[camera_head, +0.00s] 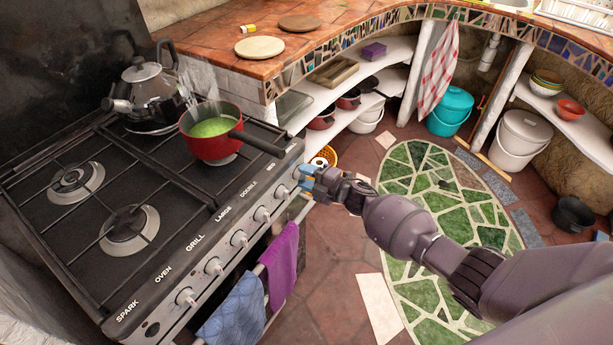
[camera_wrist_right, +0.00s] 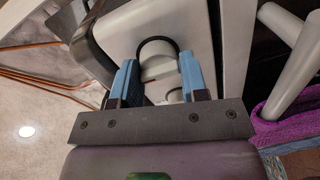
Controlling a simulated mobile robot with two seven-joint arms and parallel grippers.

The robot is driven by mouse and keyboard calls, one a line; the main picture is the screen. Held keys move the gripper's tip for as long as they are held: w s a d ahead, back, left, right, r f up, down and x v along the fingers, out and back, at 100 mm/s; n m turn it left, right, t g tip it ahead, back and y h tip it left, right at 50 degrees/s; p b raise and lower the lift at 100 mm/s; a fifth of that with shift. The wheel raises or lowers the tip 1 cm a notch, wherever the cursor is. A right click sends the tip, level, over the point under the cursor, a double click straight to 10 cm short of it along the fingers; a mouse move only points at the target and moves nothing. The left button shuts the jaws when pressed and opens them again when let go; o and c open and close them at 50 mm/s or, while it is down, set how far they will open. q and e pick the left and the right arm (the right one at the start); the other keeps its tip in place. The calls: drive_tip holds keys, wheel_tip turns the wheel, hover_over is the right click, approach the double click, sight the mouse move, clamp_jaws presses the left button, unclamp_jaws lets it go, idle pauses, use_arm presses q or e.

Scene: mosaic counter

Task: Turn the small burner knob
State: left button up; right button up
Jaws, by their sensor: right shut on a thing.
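The stove (camera_head: 170,215) stands at the left in the head view, with a row of pale knobs along its front panel. My right gripper (camera_head: 307,178) reaches in from the right to the far right end of that row. Its blue fingers are shut on the small burner knob, which they mostly hide in the head view. In the right wrist view the pale knob (camera_wrist_right: 158,68) with a dark ring behind it sits between the two fingers of my right gripper (camera_wrist_right: 160,75). I cannot tell how far the knob is turned. My left gripper is not in view.
A red pan (camera_head: 205,148) with green contents sits on a burner, its dark handle (camera_head: 258,145) pointing towards my right gripper. A kettle (camera_head: 150,88) stands behind it. Purple (camera_head: 280,265) and blue (camera_head: 236,310) towels hang on the front rail. The mosaic floor (camera_head: 400,195) is open.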

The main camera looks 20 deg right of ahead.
drive_tip(key=shift+r, duration=0.1)
drive_tip(key=o, duration=0.9)
drive_tip(key=p+v, duration=0.1)
drive_tip(key=v, duration=0.9)
drive_tip(key=shift+s+d, duration=0.25)
